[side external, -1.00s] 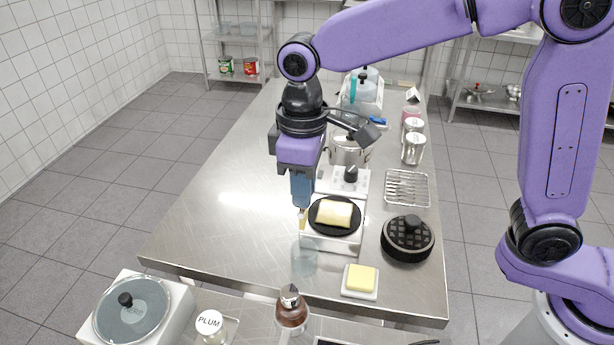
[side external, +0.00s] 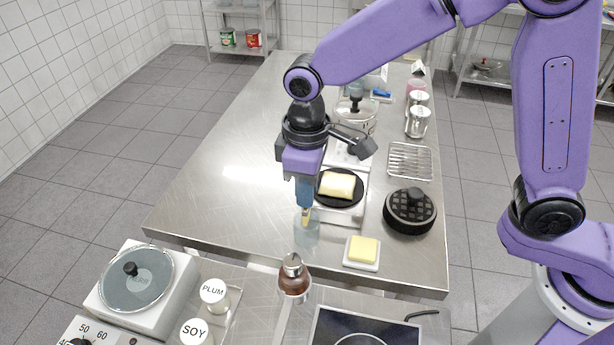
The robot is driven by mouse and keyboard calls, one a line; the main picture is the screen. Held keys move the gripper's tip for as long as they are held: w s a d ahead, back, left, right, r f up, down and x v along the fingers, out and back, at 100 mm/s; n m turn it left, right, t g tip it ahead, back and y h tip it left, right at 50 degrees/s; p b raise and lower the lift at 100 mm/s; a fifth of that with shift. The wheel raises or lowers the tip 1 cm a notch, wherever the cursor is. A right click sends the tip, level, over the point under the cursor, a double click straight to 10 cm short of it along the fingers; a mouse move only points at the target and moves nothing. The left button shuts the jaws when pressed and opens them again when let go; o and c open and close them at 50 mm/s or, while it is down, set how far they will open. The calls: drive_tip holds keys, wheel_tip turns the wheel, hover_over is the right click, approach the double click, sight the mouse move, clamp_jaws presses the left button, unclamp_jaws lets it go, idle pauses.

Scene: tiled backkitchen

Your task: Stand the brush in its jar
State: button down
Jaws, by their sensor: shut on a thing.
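My gripper (side external: 305,203) is shut on the brush (side external: 306,216) and points straight down over the front part of the steel table. Only a short yellowish part of the brush shows below the fingers; the rest is hidden in the grip. The clear glass jar (side external: 307,241) stands on the table under my gripper. The brush is roughly upright, and its lower end overlaps the top of the jar in the picture. I cannot tell whether it is inside the rim or just above or behind it.
Close to the right are a scale with a black plate (side external: 325,194) bearing a yellow block (side external: 338,185), a black waffle iron (side external: 410,211) and a butter dish (side external: 362,266). A brown bottle (side external: 294,283) stands in front. The table's left side (side external: 220,215) is clear.

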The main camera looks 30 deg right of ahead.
drive_tip(key=shift+f, duration=1.45)
drive_tip(key=c, duration=1)
unclamp_jaws()
drive_tip(key=shift+r, duration=0.1)
wheel_tip(320, 180, up, 17)
drive_tip(key=shift+r, duration=0.1)
